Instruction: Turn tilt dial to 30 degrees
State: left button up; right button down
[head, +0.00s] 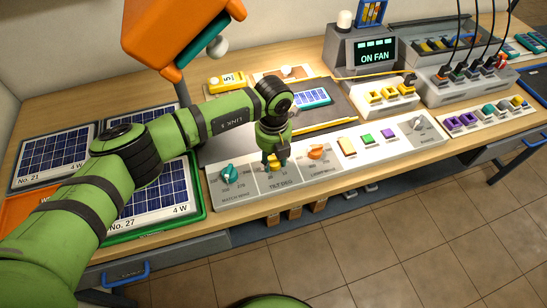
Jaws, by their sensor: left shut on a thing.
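A long light-grey control panel (335,177) lies along the front edge of the wooden bench. It carries a teal dial (229,173) at its left end, the tilt dial (273,167) in the section marked "TILT DEG", and an orange dial (316,152) to the right. My left gripper (273,160) points down onto the tilt dial and is shut on it. The gripper hides most of the dial, so its setting cannot be read. My right gripper does not show.
Blue solar panels (158,187) lie at the left under my arm. An orange lamp head (165,35) hangs above the bench. A grey unit with an "ON FAN" display (376,52) and a charger with black cables (465,80) stand at the back right. Tiled floor (400,240) is clear in front.

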pick_arm(q)
jog(key=shift+f+m+b, duration=0.2)
jog(key=shift+m+b, duration=0.1)
jog(key=shift+b, duration=0.05)
jog(key=m+b, duration=1.2)
jog(key=b, duration=0.3)
jog(key=shift+f, duration=0.1)
jog(key=m+b, duration=0.3)
jog(key=m, duration=0.1)
jog(key=shift+m, duration=0.3)
jog(key=m+b, duration=0.2)
jog(key=m, duration=0.2)
jog(key=shift+m, duration=0.8)
jog(key=shift+r+m+b, duration=0.2)
jog(key=shift+m+b, duration=0.1)
jog(key=shift+m, duration=0.6)
jog(key=m, duration=0.3)
jog(key=shift+m, duration=1.2)
jog(key=m, duration=0.4)
jog(key=shift+m, duration=0.8)
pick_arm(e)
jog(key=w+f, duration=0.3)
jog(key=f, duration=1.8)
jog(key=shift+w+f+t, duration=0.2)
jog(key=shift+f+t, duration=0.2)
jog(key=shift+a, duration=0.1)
